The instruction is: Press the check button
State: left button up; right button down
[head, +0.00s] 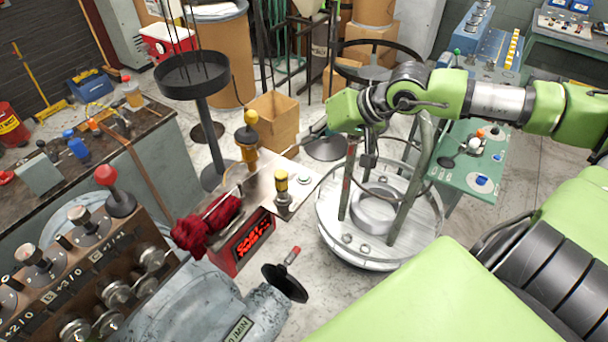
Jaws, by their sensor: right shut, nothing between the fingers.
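A small round pale green button (304,180) sits on the light metal top of a box with a red front panel (240,245). I cannot read its label, so I cannot tell whether it is the check button. My right gripper (298,148) reaches in from the right, above and behind that metal top. Its thin fingers are shut and empty, pointing down-left; they look apart from the button, though the exact gap is unclear. My left gripper is not in view.
Yellow-capped posts (282,190) stand on the metal top beside the button. A dark red cloth (207,222) lies at its left. A lever console (95,260) is at lower left. A round metal stand (372,262) is to the right. A cardboard box (273,120) stands behind.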

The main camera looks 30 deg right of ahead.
aim_at(307, 177)
jog(key=shift+f, duration=0.1)
notch_tip(307, 177, down, 9)
jog(key=b, duration=0.8)
jog(key=shift+r, duration=0.2)
jog(key=shift+f, duration=0.1)
dwell(0.9)
jog(key=shift+f+b, duration=0.3)
jog(key=shift+b, duration=0.2)
jog(key=shift+f+b, duration=0.45)
jog(key=shift+b, duration=0.05)
dwell(0.4)
jog(key=shift+r, duration=0.1)
jog(key=shift+r+p, duration=0.65)
jog(key=shift+r, duration=0.1)
